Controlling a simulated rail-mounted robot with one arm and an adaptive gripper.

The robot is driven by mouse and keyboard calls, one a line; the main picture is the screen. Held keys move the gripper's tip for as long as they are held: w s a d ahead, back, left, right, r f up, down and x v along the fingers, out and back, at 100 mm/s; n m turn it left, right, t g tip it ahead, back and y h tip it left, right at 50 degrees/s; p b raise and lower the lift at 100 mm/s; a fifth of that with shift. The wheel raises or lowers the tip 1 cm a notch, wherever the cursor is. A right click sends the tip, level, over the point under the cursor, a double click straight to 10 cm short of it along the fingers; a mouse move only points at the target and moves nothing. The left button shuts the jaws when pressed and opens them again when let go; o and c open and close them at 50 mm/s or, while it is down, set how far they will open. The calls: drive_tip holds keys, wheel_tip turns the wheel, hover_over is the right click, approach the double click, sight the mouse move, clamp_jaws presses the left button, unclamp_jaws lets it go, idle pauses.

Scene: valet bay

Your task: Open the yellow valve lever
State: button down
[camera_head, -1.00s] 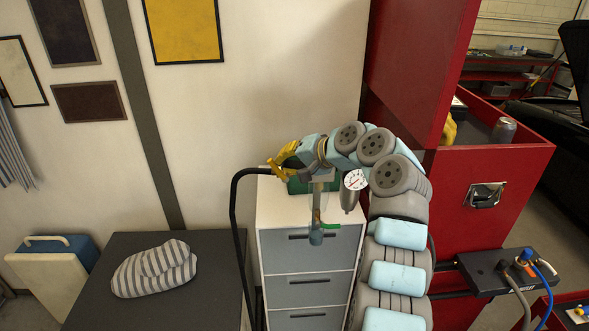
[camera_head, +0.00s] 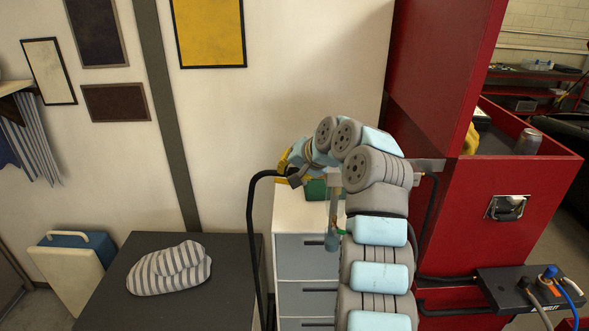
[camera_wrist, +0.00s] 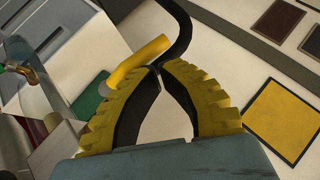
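In the wrist view a thick yellow bar (camera_wrist: 138,64), which looks like the valve lever, slants up to the right with its round end at lower left. It lies just past the tips of my gripper (camera_wrist: 161,67). The two yellow-backed fingers have their tips together, with an empty gap between their black inner pads. The bar is beside the tips, not between the pads; contact cannot be told. In the head view my gripper (camera_head: 284,162) is above the drawer cabinet, mostly hidden by my arm. A grey vertical pipe fitting (camera_head: 333,205) stands in front of the cabinet.
A black bent rail (camera_head: 253,230) rises left of the drawer cabinet (camera_head: 306,257) and shows past my fingertips in the wrist view (camera_wrist: 178,30). A dark table (camera_head: 225,290) with a striped cloth bundle (camera_head: 170,268) is at left. A red cabinet (camera_head: 515,190) stands at right.

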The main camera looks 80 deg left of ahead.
drive_tip(key=shift+s+a+f, duration=0.1)
drive_tip(key=shift+s+f, duration=0.2)
drive_tip(key=shift+f, duration=0.15)
idle(0.5)
drive_tip(key=s+d+r+p, duration=0.1)
drive_tip(key=d+r+p, duration=0.2)
drive_tip(key=d+r, duration=0.2)
wheel_tip(320, 180, up, 4)
drive_tip(key=shift+s+d+f, duration=0.15)
drive_tip(key=shift+d+f, duration=0.05)
drive_tip(key=shift+f, duration=0.05)
idle(0.6)
